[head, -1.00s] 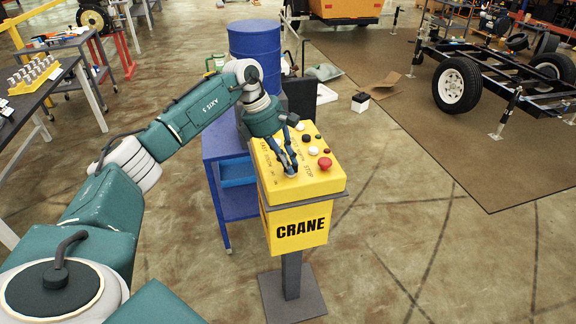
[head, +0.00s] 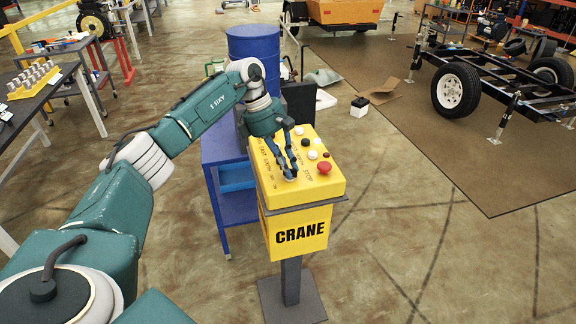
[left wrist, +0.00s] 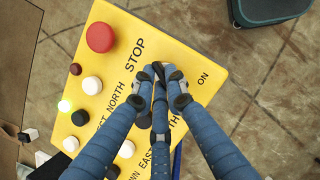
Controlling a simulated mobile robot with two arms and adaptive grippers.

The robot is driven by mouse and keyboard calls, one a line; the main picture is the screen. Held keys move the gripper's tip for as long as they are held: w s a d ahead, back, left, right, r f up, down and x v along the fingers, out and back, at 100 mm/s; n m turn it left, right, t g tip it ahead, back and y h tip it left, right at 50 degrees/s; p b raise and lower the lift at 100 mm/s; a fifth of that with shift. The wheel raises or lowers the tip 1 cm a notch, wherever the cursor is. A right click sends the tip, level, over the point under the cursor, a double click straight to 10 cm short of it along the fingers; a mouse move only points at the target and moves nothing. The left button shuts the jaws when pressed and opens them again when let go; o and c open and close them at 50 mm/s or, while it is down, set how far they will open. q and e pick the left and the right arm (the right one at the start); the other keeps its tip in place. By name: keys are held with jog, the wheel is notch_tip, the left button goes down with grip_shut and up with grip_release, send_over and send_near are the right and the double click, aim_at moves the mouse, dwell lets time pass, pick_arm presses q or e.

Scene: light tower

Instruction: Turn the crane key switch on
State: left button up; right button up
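The yellow crane control box (head: 300,228), marked CRANE, stands on a grey post. Its sloped top carries a red stop button (head: 324,167) and several white and black buttons. My left gripper (head: 291,176) points down at the near part of this top, left of the red button. In the left wrist view its blue fingers (left wrist: 160,74) come together between the printed words STOP and ON. The key switch is mostly hidden beneath the fingertips; a small pale piece shows there in the head view. The fingers appear closed around it. My right gripper is in neither view.
A blue table (head: 222,148) and a blue barrel (head: 254,55) stand behind and left of the box. A workbench (head: 58,78) is at the far left. A trailer frame stands on a brown mat (head: 430,128) at right. The floor right of the box is clear.

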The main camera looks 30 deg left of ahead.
pick_arm(q)
jog(key=o, duration=0.4)
jog(key=shift+a+r, duration=0.1)
jog(key=shift+o, duration=0.2)
jog(key=v, duration=1.2)
